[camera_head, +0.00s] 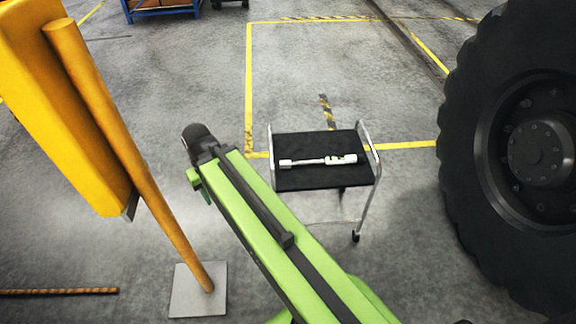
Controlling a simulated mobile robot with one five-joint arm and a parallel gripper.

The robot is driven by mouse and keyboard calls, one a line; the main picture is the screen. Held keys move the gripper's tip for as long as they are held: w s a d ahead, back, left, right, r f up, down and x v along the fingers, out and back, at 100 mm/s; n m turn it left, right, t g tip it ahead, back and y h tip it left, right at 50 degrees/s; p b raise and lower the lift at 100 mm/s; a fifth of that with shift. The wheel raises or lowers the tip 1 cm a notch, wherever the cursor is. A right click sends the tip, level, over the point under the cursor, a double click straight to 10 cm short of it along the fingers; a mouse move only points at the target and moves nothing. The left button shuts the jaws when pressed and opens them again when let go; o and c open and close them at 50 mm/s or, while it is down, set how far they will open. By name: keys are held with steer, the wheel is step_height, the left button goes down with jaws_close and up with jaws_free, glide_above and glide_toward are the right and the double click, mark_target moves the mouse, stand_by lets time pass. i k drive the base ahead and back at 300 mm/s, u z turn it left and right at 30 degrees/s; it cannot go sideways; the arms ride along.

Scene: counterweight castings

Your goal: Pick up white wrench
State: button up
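A white wrench (318,161) lies flat across the black top of a small trolley (300,181), near the middle of the view. It has a dark and green mark near its right end. My green arm reaches from the lower right up to the left and ends in a dark joint left of the trolley. I cannot make out my gripper's fingers. The arm passes in front of the trolley's lower left side, and nothing touches the wrench.
A yellow post with an orange-brown pole (130,160) on a grey base plate (198,290) stands at the left. A large black tyre (470,130) fills the right. A blue rack (165,10) is at the back. The grey floor behind the trolley is clear, with yellow lines.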

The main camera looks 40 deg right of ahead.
mark_target(338, 160)
steer(key=u, duration=1.75)
steer(key=k, duration=0.25)
steer(key=u, duration=0.85)
steer(key=k, duration=1.9)
steer(key=z, duration=1.25)
steer(key=i, duration=1)
steer(key=u, duration=0.05)
